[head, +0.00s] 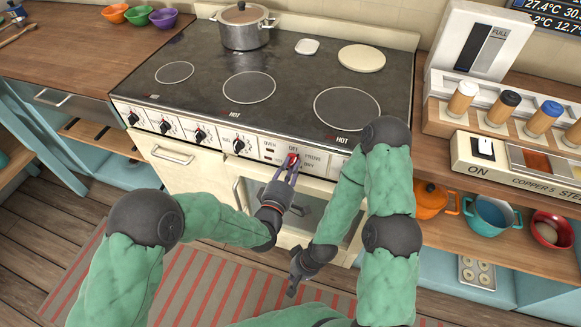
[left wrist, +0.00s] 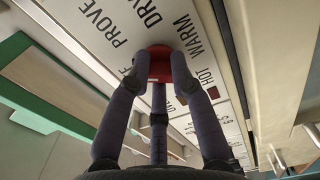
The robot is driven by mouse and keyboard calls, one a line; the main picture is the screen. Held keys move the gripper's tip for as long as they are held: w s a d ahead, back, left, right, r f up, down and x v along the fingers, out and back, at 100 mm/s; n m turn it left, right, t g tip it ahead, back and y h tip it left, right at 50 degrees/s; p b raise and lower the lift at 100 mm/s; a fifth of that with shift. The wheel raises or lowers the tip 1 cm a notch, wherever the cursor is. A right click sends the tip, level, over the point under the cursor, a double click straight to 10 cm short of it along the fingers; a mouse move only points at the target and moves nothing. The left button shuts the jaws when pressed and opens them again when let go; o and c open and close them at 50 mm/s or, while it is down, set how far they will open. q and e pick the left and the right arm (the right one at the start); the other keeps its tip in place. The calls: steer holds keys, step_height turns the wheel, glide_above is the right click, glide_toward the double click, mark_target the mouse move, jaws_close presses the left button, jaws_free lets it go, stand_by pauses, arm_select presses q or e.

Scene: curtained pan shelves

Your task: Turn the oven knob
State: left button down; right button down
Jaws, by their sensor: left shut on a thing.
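The oven knob (head: 292,160) is red and sits on the stove's front panel, by the labels OFF, PROVE and DRY. My left gripper (head: 287,172) is at the knob, its fingers closed around it. In the left wrist view the red knob (left wrist: 159,62) is between the fingertips of my left gripper (left wrist: 158,75), with the labels PROVE, DRY, WARM and HOT around it. The fingers hide part of the knob, so its exact pointing direction is unclear. My right gripper (head: 294,287) hangs low in front of the oven, away from the panel; its fingers are too small and dark to read.
Several black knobs (head: 201,136) line the panel to the left. A metal pot (head: 243,27) stands on the back of the cooktop. An oven door handle (head: 240,196) is below the panel. A spice rack (head: 500,122) and a switch box (head: 487,163) stand at the right.

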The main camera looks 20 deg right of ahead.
arm_select(q)
steer(key=m, duration=0.1)
steer(key=m+b, duration=0.1)
steer(key=shift+w+a+r+m, duration=0.1)
steer(key=shift+w+r+m, duration=0.1)
steer(key=shift+w+m, duration=0.1)
steer(key=shift+m, duration=0.4)
steer(key=shift+r, duration=0.2)
steer(key=shift+w+m+b, duration=0.1)
steer(key=shift+m+b, duration=0.2)
steer(key=shift+b, duration=0.05)
steer(key=c, duration=1.5)
jaws_free()
steer(key=shift+m, duration=0.3)
steer(key=o, duration=0.4)
steer(key=shift+r, duration=0.15)
steer(key=shift+o, duration=0.2)
steer(key=shift+a, duration=0.1)
steer(key=shift+s+f, duration=0.3)
steer(key=shift+f, duration=0.05)
